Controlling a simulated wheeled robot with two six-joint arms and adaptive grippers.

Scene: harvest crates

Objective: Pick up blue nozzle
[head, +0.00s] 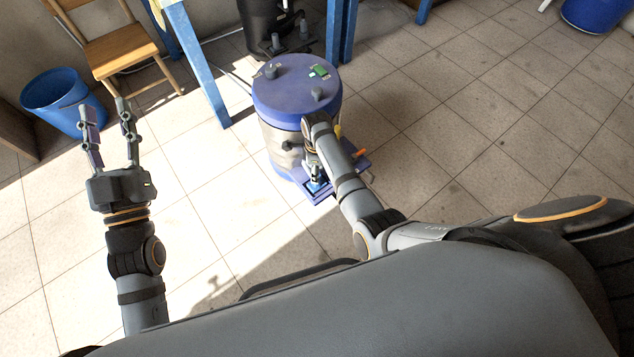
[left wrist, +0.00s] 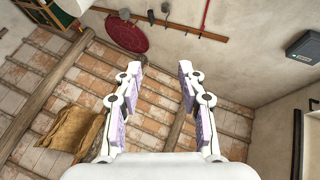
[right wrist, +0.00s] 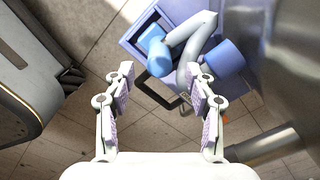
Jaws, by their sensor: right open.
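A blue-ended, grey tubular part, which looks like the blue nozzle (right wrist: 153,46), lies in a purple-blue tray (right wrist: 131,40) in the right wrist view. A second blue end (right wrist: 222,60) lies to its right; I cannot tell whether both belong to one piece. In the head view the tray (head: 346,186) sits beside the drum, partly covered by my right arm. My right gripper (right wrist: 161,72) is open and empty, pointing at the tray's near edge, apart from the nozzle. My left gripper (head: 105,106) is open and empty, out to the left over the floor.
A drum with a blue lid (head: 297,85) stands next to the tray, with small items on top. A black handle-like bar (right wrist: 155,88) shows at the tray's near edge. A blue bucket (head: 62,98) and wooden chair (head: 120,50) stand at the left.

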